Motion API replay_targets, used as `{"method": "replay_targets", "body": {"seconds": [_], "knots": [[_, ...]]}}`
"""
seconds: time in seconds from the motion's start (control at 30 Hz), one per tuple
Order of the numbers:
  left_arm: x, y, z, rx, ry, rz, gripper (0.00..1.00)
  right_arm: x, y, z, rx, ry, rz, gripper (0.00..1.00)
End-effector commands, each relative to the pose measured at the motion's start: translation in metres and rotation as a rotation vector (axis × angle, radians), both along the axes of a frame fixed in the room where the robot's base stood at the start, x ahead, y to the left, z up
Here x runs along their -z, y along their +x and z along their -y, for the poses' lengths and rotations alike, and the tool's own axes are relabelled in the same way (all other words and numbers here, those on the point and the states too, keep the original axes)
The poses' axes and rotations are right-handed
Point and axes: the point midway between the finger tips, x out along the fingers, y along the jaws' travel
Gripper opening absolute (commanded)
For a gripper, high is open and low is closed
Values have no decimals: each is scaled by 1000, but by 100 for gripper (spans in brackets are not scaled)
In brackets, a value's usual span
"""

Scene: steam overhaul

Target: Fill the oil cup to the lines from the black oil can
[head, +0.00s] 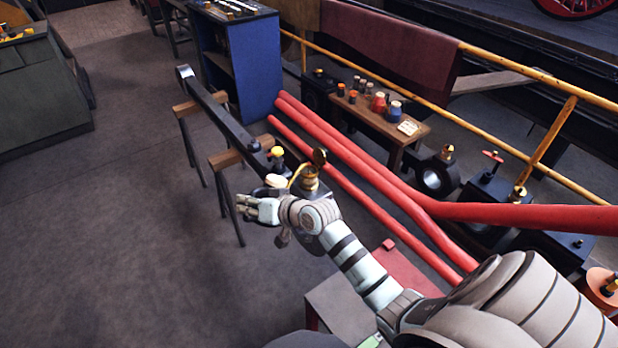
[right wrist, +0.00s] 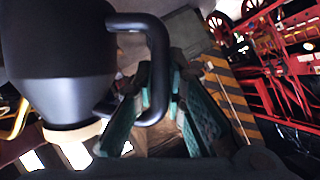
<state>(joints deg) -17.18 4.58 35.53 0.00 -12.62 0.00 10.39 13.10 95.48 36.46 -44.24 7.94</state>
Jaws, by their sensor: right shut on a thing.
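My right gripper (head: 258,208) is shut on the handle of the black oil can (right wrist: 58,45). In the right wrist view the can fills the upper left, with its curved black handle between my teal fingers and a cream band at its narrow end. In the head view the can is mostly hidden, and a cream part (head: 275,181) shows just above the gripper. A brass oil cup (head: 309,181) with a raised lid (head: 320,157) stands on the near end of the long dark rod (head: 231,121), close beside my gripper. The oil level and lines are too small to see. My left gripper is out of view.
Wooden trestles (head: 226,160) carry the rod. A yellow-capped fitting (head: 277,153) stands on it. Red pipes (head: 345,185) run along its right side. A small wooden table (head: 405,133) with jars stands behind. The floor at left is clear.

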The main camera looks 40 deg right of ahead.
Motion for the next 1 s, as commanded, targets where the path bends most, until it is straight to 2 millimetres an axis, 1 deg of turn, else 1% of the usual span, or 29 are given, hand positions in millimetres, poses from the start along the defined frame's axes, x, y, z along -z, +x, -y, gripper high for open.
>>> {"method": "replay_targets", "body": {"seconds": [0.23, 0.5, 1.0], "knots": [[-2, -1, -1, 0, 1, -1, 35, -3, 0, 0, 0, 4, 2, 0], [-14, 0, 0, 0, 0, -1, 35, -15, 1, 3, 1, 42, -10, 0], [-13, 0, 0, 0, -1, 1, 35, -14, 1, 3, 0, 48, -12, 0]]}}
